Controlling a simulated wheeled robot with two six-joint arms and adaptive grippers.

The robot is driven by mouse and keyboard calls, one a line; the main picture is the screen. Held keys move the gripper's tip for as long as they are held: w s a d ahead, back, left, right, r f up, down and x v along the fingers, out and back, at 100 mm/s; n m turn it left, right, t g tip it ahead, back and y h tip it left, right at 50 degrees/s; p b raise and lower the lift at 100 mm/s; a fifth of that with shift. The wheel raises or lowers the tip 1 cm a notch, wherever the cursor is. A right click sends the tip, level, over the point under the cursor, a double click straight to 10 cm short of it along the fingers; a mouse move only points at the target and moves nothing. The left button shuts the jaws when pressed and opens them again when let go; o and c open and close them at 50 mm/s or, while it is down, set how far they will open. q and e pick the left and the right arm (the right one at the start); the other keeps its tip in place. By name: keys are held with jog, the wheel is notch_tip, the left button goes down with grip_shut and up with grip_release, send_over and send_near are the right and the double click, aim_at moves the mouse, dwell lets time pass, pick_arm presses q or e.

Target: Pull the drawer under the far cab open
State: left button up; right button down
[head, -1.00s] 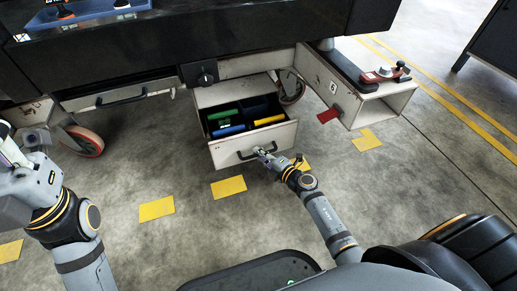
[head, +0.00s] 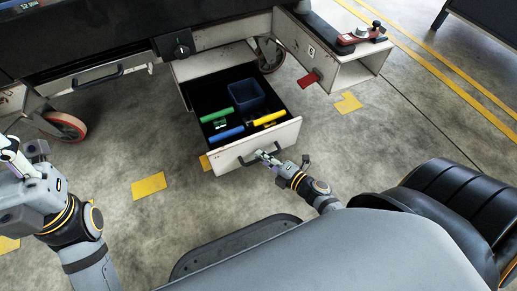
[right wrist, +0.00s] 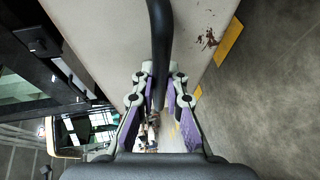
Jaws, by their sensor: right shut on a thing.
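The drawer (head: 284,137) under the cab is pulled well out, with a white front and a dark inside. It holds a dark blue bin, green and blue items and a yellow item. My right gripper (head: 265,157) is shut on the black bar handle (head: 249,162) of that drawer front. In the right wrist view the handle (right wrist: 160,50) runs down between the two fingers (right wrist: 159,95), with the pale drawer front behind it. My left gripper (head: 12,150) is at the left edge, away from the drawer; its fingertips are not clear.
A second, closed drawer with a black handle (head: 95,78) is at the left. A black knob (head: 181,44) sits above the open drawer. Caster wheels (head: 66,127) and yellow floor marks (head: 149,185) show.

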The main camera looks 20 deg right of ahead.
jog(key=shift+s, duration=0.7)
jog(key=c, duration=1.7)
grip_release()
jog(key=shift+o, duration=0.2)
